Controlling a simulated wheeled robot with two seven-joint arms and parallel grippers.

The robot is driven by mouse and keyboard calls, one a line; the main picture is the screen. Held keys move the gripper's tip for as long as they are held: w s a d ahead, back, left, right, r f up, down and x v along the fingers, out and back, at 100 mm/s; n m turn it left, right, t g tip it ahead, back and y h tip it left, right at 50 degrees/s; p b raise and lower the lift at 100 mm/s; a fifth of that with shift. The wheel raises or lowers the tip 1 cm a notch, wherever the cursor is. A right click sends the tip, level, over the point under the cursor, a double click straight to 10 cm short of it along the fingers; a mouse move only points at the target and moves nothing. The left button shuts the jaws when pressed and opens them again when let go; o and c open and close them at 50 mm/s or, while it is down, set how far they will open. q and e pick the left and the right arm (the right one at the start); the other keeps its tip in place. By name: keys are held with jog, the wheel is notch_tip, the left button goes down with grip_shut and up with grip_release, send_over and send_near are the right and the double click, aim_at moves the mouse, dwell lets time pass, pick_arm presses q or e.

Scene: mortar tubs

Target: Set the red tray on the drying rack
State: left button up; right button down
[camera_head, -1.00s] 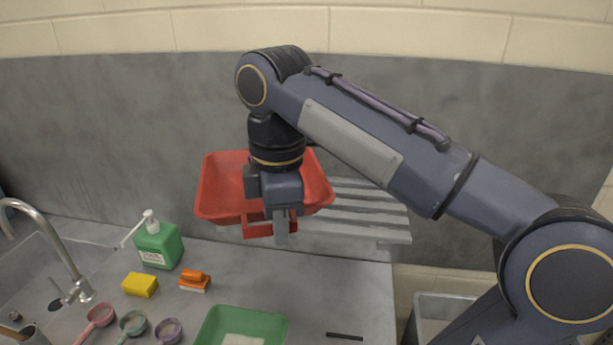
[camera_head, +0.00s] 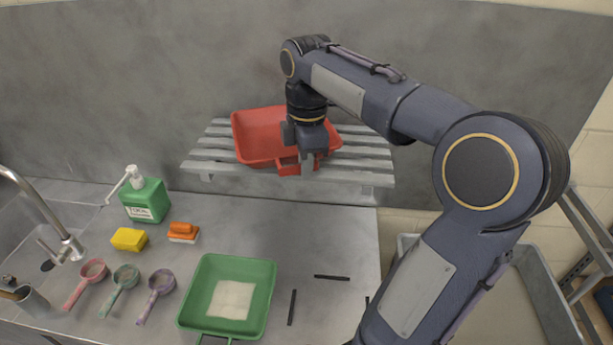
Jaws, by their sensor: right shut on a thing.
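The red tray (camera_head: 262,135) is at the slatted grey drying rack (camera_head: 207,155) on the back wall. It overlaps the middle of the rack, and slats show on both sides of it. It looks roughly level; I cannot tell whether its bottom touches the slats. My right gripper (camera_head: 306,165) points down at the tray's front edge and is shut on its front handle. The gripper hides the tray's right front part. My left gripper is not in view.
A green tray (camera_head: 190,310) with a pale block stands on the counter below. A green soap bottle (camera_head: 147,200), yellow sponge (camera_head: 129,239), orange brush (camera_head: 183,232) and several scoops are at left, near the sink. Dark strips lie at right. A grey bin (camera_head: 540,285) stands lower right.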

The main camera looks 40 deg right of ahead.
notch_tip(320, 180, down, 4)
jog(key=b, duration=0.2)
jog(key=shift+d+r+b, duration=0.15)
jog(key=shift+r+b, duration=0.05)
jog(key=shift+b, duration=0.2)
jog(key=c, duration=1.6)
grip_release()
